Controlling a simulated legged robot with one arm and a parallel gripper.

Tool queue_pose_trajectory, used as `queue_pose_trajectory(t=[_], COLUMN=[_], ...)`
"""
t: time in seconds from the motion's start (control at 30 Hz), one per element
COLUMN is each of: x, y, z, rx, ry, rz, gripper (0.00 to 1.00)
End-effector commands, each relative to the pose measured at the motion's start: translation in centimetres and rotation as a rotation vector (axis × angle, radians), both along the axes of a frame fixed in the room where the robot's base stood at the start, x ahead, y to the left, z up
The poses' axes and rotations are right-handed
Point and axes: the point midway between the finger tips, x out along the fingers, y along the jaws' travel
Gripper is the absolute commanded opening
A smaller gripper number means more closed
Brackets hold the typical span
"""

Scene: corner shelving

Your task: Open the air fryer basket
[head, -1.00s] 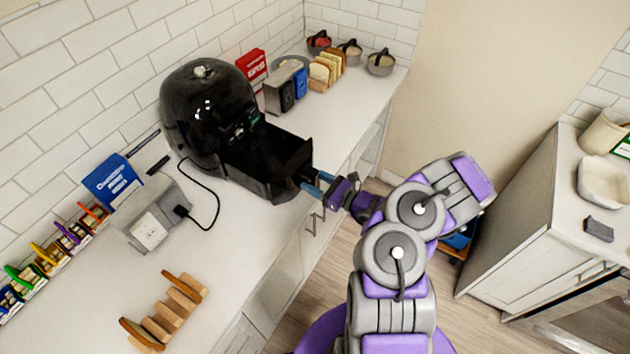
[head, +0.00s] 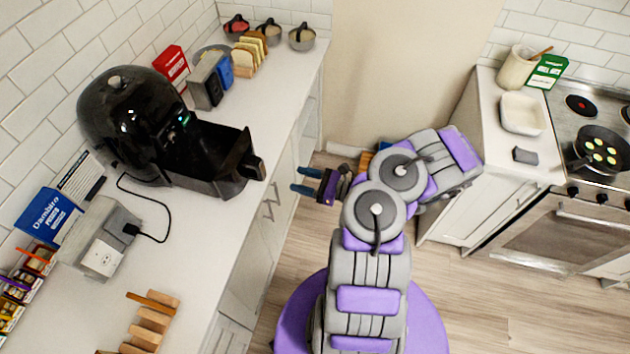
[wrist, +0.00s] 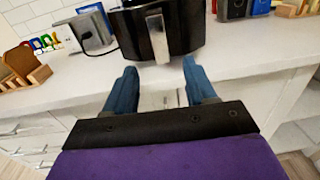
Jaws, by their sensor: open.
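The black air fryer (head: 128,115) stands on the counter against the tiled wall. Its basket (head: 215,160) is pulled well out toward the counter's front edge, with the open top showing. The basket handle (head: 252,166) points out over the edge; in the wrist view the handle (wrist: 157,38) is ahead, beyond the fingers. My gripper (head: 299,181) is open and empty, off the counter's front edge and apart from the handle. Its two blue fingers are spread in the wrist view (wrist: 160,80).
A grey outlet box (head: 100,238) with a black cord sits left of the fryer on the counter (head: 200,260). A wooden rack (head: 150,320) is at the near end. A toaster (head: 207,82) and bread slices stand behind. Open floor (head: 300,240) lies before the cabinets.

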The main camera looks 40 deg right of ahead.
Motion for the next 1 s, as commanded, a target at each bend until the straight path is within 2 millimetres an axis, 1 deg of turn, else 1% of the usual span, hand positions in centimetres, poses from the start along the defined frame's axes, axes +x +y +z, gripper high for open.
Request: queue_pose_trajectory(t=[0.03,0.1,0.2,0.3,0.9,1.0], x=[-0.7,-1.6,-2.4,-2.9,-3.0,-2.7], y=[-0.6,-1.1,-1.6,-1.9,-2.0,-1.5], z=[0.0,0.0,0.0,-0.1,0.0,0.5], rx=[0.000,0.000,-0.001,0.001,0.000,-0.010], ry=[0.002,0.002,0.003,0.003,0.001,-0.010], rz=[-0.004,-0.002,-0.001,0.000,0.001,0.024], gripper=[0.55,0.55,0.55,0.55,0.55,0.55])
